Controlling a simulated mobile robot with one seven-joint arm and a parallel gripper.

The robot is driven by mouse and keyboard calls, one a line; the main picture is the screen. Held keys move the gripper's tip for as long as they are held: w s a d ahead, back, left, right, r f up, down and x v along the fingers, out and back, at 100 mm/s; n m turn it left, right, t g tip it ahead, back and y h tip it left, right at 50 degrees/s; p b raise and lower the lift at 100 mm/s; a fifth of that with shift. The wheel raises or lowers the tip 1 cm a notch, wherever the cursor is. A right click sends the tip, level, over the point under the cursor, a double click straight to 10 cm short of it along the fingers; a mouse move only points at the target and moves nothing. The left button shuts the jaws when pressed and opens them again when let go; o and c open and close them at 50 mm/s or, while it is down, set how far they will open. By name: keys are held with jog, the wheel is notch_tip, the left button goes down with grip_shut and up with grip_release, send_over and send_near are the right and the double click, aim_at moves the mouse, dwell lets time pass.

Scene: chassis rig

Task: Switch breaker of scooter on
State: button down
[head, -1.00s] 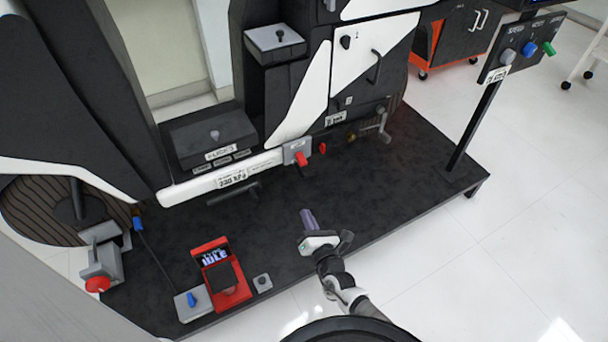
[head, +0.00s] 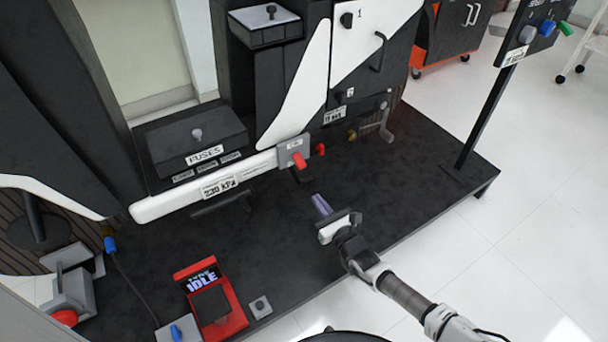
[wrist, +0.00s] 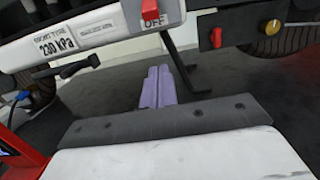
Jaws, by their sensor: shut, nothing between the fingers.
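The scooter's breaker is a grey plate with a red lever (head: 299,161) on the white lower rail, at the middle of the head view. In the wrist view the red lever (wrist: 150,12) shows at the top edge, above a label reading OFF. The rest of the breaker is cut off there. My gripper (head: 320,204) is below and slightly right of the breaker in the head view, apart from it. Its purple fingers (wrist: 158,88) are together and empty, pointing toward the scooter's underside.
A red knob (head: 320,149) sits right of the breaker, with a crank-like pedal (head: 385,125) further right. A kickstand-like bar (wrist: 185,70) hangs just right of my fingers. A red device reading IDLE (head: 210,300) stands on the dark platform (head: 400,190).

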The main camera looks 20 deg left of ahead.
aim_at(299, 161)
jog(key=f+b+x, duration=0.1)
jog(key=b+x, duration=0.1)
jog(key=x, duration=0.7)
jog(key=shift+s+d+r, duration=0.1)
jog(key=shift+d+r, duration=0.05)
jog(key=shift+r, duration=1.05)
jog(key=shift+s+d+r, duration=0.1)
jog(key=shift+d+r, duration=0.05)
jog(key=shift+r, duration=1)
jog(key=shift+s+r+p, duration=0.1)
jog(key=shift+r+p, duration=0.05)
jog(key=shift+p, duration=0.45)
